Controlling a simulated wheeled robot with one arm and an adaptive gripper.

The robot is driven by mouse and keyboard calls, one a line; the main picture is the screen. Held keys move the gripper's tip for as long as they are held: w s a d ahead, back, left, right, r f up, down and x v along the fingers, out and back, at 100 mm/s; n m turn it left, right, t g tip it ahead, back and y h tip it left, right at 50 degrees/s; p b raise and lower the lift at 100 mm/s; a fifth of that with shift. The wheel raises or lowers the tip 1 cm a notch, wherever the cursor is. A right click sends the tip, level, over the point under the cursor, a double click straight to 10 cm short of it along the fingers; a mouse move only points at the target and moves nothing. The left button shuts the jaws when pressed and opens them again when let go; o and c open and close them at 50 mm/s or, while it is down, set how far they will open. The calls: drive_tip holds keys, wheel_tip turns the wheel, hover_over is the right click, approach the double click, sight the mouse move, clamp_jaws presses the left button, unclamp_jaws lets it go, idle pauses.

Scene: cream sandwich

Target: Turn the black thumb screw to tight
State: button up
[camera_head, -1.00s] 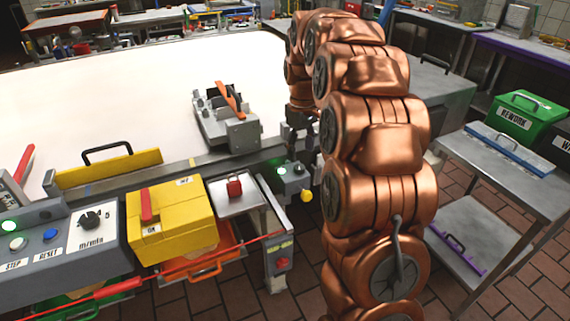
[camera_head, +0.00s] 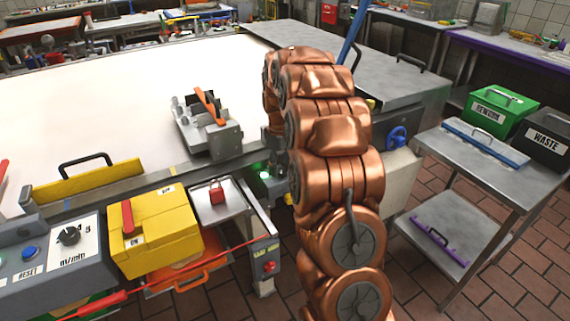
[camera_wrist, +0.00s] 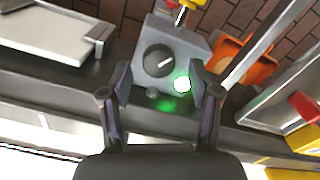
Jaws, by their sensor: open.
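My gripper (camera_wrist: 160,74) is open and empty in the wrist view, its two dark fingers spread on either side of a grey box (camera_wrist: 188,42). A dark round knob (camera_wrist: 157,62) with a pale pointer line sits on the box face between the fingers, apart from both. I cannot tell for sure that it is the black thumb screw, and no tight mark is readable. In the head view my arm hides the gripper and most of this box; a green glow (camera_head: 265,174) shows.
A grey clamp-like fixture with an orange lever (camera_head: 209,104) stands on the white table (camera_head: 95,95). A small tray (camera_head: 225,208) with a red padlock and a yellow box (camera_head: 160,235) are left of my arm. A steel cart (camera_head: 530,185) stands right.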

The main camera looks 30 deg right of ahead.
drive_tip(key=shift+f, duration=0.7)
drive_tip(key=shift+c, duration=0.3)
